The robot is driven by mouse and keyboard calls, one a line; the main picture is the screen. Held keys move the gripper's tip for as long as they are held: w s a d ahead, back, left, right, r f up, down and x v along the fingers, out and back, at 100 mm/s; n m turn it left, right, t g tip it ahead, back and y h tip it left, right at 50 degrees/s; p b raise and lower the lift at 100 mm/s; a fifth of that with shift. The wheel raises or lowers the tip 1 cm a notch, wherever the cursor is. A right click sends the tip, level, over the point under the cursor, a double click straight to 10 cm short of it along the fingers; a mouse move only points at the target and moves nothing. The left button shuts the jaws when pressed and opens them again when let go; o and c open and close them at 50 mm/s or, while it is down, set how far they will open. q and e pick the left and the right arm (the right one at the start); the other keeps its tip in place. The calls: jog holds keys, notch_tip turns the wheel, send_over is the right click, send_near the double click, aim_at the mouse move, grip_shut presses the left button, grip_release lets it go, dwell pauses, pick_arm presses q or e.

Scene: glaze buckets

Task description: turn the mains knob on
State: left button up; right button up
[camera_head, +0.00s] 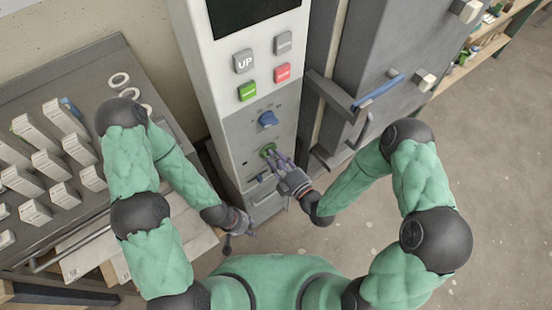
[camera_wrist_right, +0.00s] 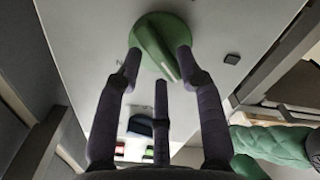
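A green round knob (camera_head: 268,150) with a raised grip bar is on the grey lower front of the control cabinet. In the right wrist view the knob (camera_wrist_right: 152,40) fills the top middle, its bar slanted. A partly hidden dark letter mark is beside it. My right gripper (camera_head: 275,160) is at this knob. Its fingers (camera_wrist_right: 160,60) stand apart, with two tips on either side of the bar, over the knob's disc; firm contact cannot be told.
The cabinet has UP (camera_head: 243,61), green (camera_head: 247,91) and red (camera_head: 282,73) buttons under a dark screen (camera_head: 250,12). A grey kiln-like box with a blue handle (camera_head: 378,91) stands right. A table with white blocks (camera_head: 50,165) is left. The floor at right is clear.

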grip_shut()
jog(key=shift+m, duration=0.4)
jog(key=m, duration=1.7)
jog(key=shift+w+d+f, duration=0.25)
jog(key=shift+d+f, duration=0.1)
jog(key=shift+d, duration=0.05)
jog(key=shift+o, duration=2.3)
grip_release()
